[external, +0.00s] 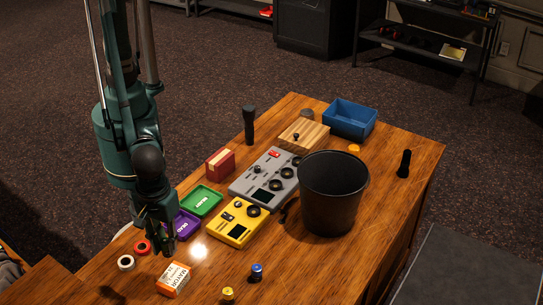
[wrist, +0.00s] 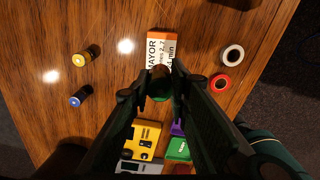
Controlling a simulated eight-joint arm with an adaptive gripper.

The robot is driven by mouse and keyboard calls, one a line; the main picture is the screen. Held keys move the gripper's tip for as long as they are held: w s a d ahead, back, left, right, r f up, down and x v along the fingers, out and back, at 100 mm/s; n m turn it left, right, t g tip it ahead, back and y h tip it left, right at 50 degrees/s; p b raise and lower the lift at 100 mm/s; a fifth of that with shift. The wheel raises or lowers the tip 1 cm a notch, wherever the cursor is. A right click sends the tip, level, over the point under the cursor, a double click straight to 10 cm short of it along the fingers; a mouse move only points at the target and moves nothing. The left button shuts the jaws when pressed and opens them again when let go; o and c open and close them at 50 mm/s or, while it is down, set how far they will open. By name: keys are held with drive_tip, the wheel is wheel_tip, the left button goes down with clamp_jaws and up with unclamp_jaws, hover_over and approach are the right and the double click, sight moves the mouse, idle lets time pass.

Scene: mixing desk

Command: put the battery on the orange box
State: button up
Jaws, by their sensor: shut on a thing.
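The orange and white box (external: 173,279) lies on the desk near its front edge, with black print. It also shows in the wrist view (wrist: 161,46), just beyond my fingertips. My gripper (external: 165,246) points down behind the box in the external view. In the wrist view my gripper (wrist: 158,88) is shut on a small dark cylinder, a battery (wrist: 160,85), seen nearly end-on and overlapping the box's near end. Its height above the desk is hard to tell. Fingers hide it in the external view. Two other batteries, yellow (external: 228,293) and blue (external: 257,272), stand to the right of the box.
Red (external: 142,247) and white (external: 126,263) tape rolls lie left of the box. A purple tray (external: 186,224), a green tray (external: 202,201), a yellow device (external: 237,222) and a grey mixer (external: 264,178) lie behind. A black bin (external: 333,195) stands right. The front right desk is clear.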

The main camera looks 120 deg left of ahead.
drive_tip(key=shift+f, duration=0.1)
idle(0.3)
hover_over(173, 276)
drive_tip(key=shift+f, duration=3.05)
drive_tip(key=shift+f, duration=1.85)
drive_tip(key=shift+f+b, duration=0.2)
drive_tip(key=shift+b, duration=0.25)
drive_tip(key=o, duration=1)
drive_tip(key=shift+c, duration=0.2)
drive_tip(key=shift+r, duration=0.15)
wheel_tip(173, 276, up, 12)
drive_tip(key=shift+r+p, duration=0.1)
drive_tip(key=shift+p, duration=0.4)
drive_tip(key=shift+a, duration=0.1)
